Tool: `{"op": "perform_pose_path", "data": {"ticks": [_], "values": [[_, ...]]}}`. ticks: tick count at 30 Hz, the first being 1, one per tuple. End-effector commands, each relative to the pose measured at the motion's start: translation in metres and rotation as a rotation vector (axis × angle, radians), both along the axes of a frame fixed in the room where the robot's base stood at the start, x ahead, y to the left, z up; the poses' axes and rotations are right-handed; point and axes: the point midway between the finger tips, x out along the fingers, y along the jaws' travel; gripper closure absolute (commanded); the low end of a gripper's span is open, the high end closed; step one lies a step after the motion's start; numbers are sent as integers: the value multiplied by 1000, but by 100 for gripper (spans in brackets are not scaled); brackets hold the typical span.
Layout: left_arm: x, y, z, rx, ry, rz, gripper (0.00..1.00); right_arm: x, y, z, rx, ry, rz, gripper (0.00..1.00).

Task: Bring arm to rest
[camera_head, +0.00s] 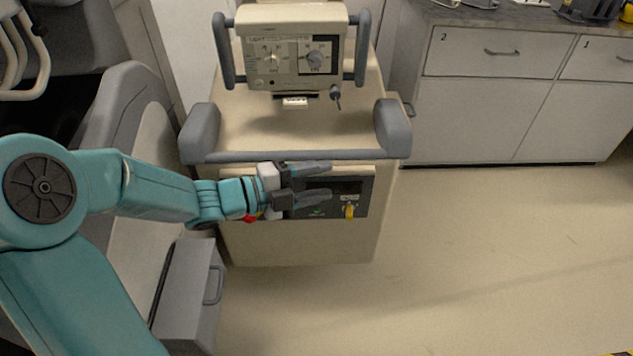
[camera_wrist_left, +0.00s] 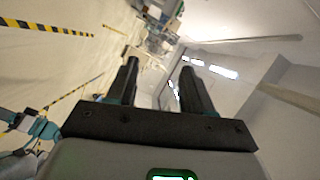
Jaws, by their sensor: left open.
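My left arm comes in from the left in the head view, with its teal links stretched across toward the cart. My left gripper (camera_head: 318,181) is open and empty, its two dark fingers pointing right in front of the cart's lower control panel. In the left wrist view the two fingers (camera_wrist_left: 160,85) stand apart with nothing between them. The beige cart (camera_head: 300,240) has a control unit (camera_head: 292,58) with dials on top. The gripper and forearm hide part of the lower panel, including most of a red part.
A grey padded rail (camera_head: 290,156) runs along the cart's front. A yellow knob (camera_head: 349,212) shows on the lower panel. A grey drawer box (camera_head: 190,290) stands at lower left. White cabinets (camera_head: 470,110) line the back right. The floor at right is clear.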

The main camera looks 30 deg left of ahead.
Motion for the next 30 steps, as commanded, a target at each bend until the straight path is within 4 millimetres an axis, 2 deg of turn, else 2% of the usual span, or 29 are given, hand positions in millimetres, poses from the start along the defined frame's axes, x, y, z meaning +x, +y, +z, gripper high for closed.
{"op": "perform_pose_path", "data": {"ticks": [10, 12, 14, 17, 18, 20, 21, 22, 24, 27, 30], "values": [[0, -2, 1, 0, -2, -6, 49, 0, 0, 0, 0, 0, 0, 57], [2, -14, -7, -13, 15, -36, 49, 0, 0, 0, 0, 0, 0, 57], [3, -33, -25, -40, 57, -81, 49, 0, 0, 0, 0, 0, 0, 57], [4, -75, -74, -143, 202, -127, 49, 0, 0, 0, 0, 0, 0, 57], [4, -91, -101, -198, 306, -103, 49, 0, 0, 0, 0, 0, 0, 57], [-1, -111, -148, -288, 508, -26, 49, 0, 0, 0, 0, 0, 0, 57], [-7, -121, -179, -343, 652, 42, 49, 0, 0, 0, 0, 0, 0, 57], [-15, -127, -201, -379, 760, 99, 49, 0, 0, 0, 0, 0, 0, 57], [-39, -136, -249, -450, 1002, 248, 49, 0, 0, 0, 0, 0, 0, 57], [-79, -140, -301, -528, 1297, 483, 49, 0, 0, 0, 0, 0, 0, 57], [-121, -136, -336, -596, 1534, 742, 49, 0, 0, 0, 0, 0, 0, 57]]}}
